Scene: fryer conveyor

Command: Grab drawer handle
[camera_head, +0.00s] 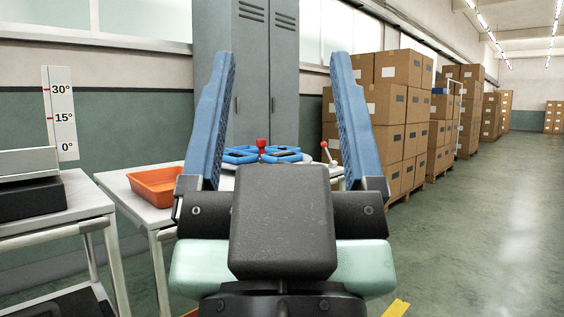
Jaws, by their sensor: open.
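My gripper (282,75) fills the middle of the head camera view. Its two blue fingers stand wide apart with nothing between them that it holds. Behind and between the fingers are a grey locker, a blue fixture and a table, all farther off. I see no drawer and no drawer handle that I can make out; my gripper body hides part of the table behind it. The locker (245,40) has two tall doors with vent slots and small dark handles.
An orange tray (155,186) sits on a white table (123,184). A blue fixture (240,154) with a red knob (262,144) is behind my gripper. A scale-like device (30,198) stands at left. Stacked boxes (385,105) line the right wall; the floor (480,220) at right is clear.

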